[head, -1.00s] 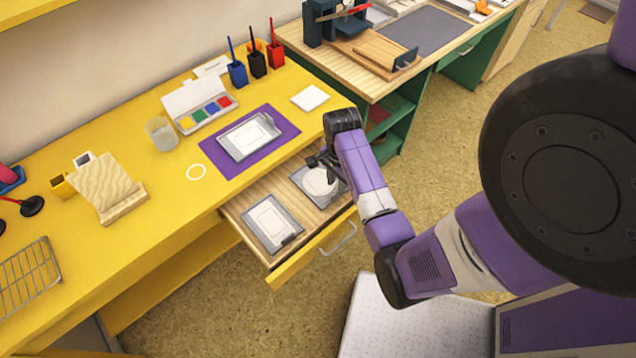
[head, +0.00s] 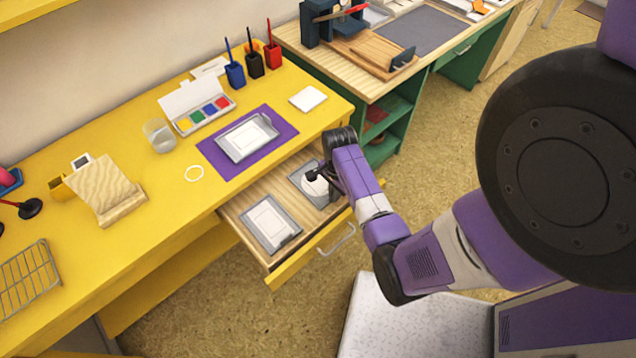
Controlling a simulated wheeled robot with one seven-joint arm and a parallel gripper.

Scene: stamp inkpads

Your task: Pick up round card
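A white round card (head: 314,187) lies on a grey holder (head: 303,171) in the right part of the open drawer (head: 263,268). My gripper (head: 319,174) is over this card, pointing down, and hides part of it. The fingers are dark and small here, so I cannot tell whether they are apart or closed, or whether they touch the card. A thin white ring outline (head: 194,173) shows on the yellow desk, left of the purple mat.
A second grey holder with a rectangular white card (head: 268,222) lies in the left of the drawer. The purple mat (head: 214,158) bears another holder with a white card (head: 247,137). A glass (head: 160,136), paint box (head: 205,114) and brush cups (head: 255,64) stand behind.

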